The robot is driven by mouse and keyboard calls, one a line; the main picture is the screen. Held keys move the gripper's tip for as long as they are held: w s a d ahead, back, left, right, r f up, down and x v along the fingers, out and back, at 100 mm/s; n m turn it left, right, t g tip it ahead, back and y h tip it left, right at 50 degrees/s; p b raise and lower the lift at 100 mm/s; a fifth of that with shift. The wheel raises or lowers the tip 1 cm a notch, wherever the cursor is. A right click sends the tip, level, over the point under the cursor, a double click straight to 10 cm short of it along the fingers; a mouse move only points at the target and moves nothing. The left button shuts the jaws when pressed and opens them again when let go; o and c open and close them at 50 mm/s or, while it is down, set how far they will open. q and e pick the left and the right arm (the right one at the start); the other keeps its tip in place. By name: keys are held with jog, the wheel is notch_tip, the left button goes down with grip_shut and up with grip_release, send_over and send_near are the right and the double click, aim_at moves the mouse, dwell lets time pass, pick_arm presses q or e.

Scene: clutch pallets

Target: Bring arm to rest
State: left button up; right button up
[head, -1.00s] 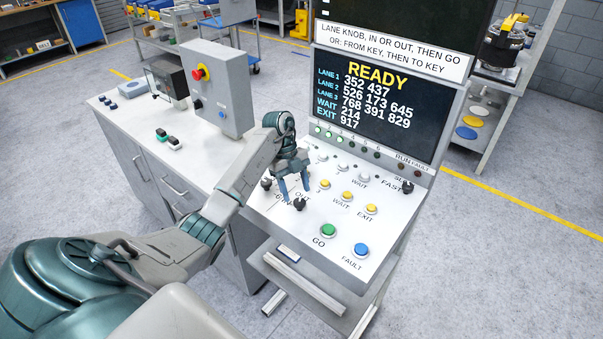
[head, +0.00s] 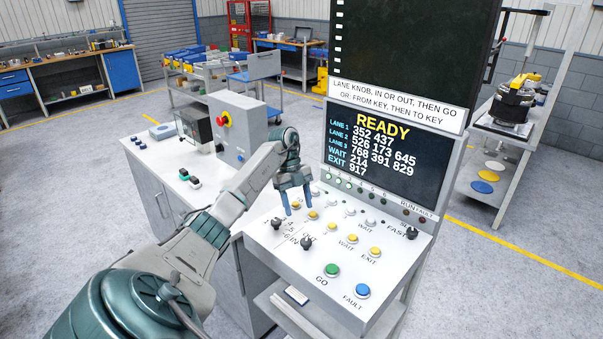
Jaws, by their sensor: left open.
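My left arm reaches in from the lower left over the control panel (head: 290,244). My left gripper (head: 298,212) is open, with its two blue fingers pointing down above the upper left of the panel, near yellow buttons. Nothing shows between the fingers. Two black knobs, the left one (head: 277,224) and the right one (head: 306,243), stand in front of the gripper. The screen (head: 384,150) behind the panel reads READY with lane numbers. My right gripper is not in view.
A grey box with a red knob (head: 238,128) stands on the white cabinet (head: 150,160) to the left of my arm. The green GO button (head: 332,271) and blue FAULT button (head: 363,291) are at the panel's front. A shelf with a yellow-topped machine (head: 514,100) stands right.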

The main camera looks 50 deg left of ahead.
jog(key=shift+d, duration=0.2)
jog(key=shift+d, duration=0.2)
